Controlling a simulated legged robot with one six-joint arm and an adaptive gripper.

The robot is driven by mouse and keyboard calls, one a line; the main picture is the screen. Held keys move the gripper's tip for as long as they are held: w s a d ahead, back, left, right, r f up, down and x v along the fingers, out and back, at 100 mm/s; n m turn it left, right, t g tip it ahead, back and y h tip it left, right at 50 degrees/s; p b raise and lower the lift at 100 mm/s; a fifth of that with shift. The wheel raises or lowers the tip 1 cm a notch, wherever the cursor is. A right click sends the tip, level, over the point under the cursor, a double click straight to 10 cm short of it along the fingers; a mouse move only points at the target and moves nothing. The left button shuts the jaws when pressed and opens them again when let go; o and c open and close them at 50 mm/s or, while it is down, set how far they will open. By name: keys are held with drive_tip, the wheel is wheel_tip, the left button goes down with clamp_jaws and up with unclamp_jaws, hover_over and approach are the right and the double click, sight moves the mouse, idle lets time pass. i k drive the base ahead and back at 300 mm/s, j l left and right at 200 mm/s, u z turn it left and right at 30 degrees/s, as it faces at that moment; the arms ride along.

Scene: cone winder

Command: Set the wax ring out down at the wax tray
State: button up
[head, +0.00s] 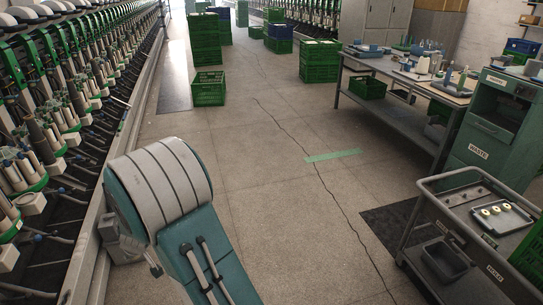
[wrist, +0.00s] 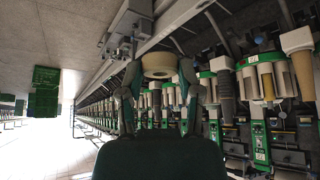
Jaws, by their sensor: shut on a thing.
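In the head view my arm fills the lower left, and the gripper and held ring are hidden. The wax tray (head: 519,222) is a light tray with several pale rings on it. It sits on top of the grey trolley at the right, far from my arm.
The grey trolley (head: 458,222) has raised rims and a lower shelf with a grey bin. A green waste cabinet (head: 490,125) and a workbench (head: 400,105) stand behind it. Winders (head: 60,130) line the left. Green crates (head: 209,88) stand at the back. The middle floor is open.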

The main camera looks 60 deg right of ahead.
sight(514, 222)
drive_tip(key=l+z, duration=1.05)
drive_tip(key=i+l+z, duration=0.2)
drive_tip(key=z, duration=0.35)
drive_tip(key=i+l+z, duration=0.25)
drive_tip(key=l+z, duration=0.15)
drive_tip(key=z, duration=0.15)
drive_tip(key=i+l+z, duration=0.25)
drive_tip(key=z, duration=0.25)
drive_tip(key=i+l+z, duration=0.1)
drive_tip(key=i+z, duration=0.25)
drive_tip(key=z, duration=0.2)
drive_tip(key=i+z, duration=0.3)
drive_tip(key=z, duration=0.25)
drive_tip(key=i+j+z, duration=0.15)
drive_tip(key=i+z, duration=0.15)
drive_tip(key=z, duration=0.2)
